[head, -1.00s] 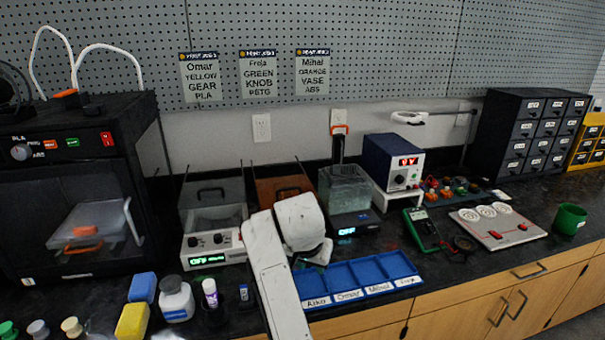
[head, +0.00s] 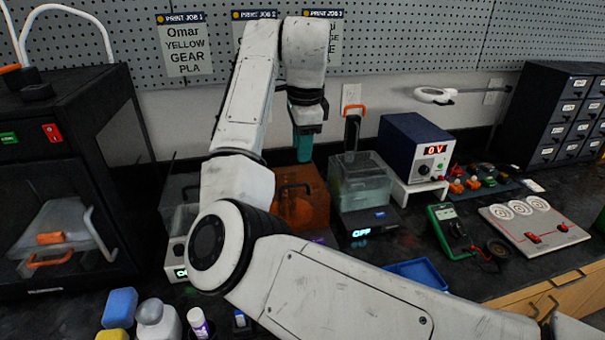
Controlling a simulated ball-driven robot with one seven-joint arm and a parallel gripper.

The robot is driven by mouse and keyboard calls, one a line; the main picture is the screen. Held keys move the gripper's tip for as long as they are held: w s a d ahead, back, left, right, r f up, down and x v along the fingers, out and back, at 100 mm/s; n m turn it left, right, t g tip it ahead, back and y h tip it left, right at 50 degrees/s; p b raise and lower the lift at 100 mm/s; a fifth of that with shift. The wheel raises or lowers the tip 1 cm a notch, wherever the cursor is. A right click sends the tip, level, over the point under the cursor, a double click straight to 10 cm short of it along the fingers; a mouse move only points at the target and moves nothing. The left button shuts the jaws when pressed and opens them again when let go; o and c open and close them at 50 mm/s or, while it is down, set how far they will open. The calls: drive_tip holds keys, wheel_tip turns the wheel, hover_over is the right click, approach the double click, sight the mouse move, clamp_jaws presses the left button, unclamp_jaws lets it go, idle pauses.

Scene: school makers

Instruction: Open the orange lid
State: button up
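The orange lid (head: 312,207) is a see-through orange cover with a dark handle (head: 290,188), on a unit on the bench between a grey-lidded unit and a clear tank. Part of it is hidden behind my arm. I see nothing held, and the fingertips look apart from the handle.
A clear tank (head: 365,185) stands just right of the lid, with a blue power supply (head: 412,150) beyond it. The grey-lidded unit (head: 180,220) is on the left, partly behind my arm. A black printer (head: 70,180) stands further left. A pegboard wall rises behind.

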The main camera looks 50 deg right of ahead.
hover_over(300, 197)
wheel_tip(300, 197, down, 10)
drive_tip(key=shift+r, duration=0.1)
idle(0.3)
clamp_jaws()
idle(1.3)
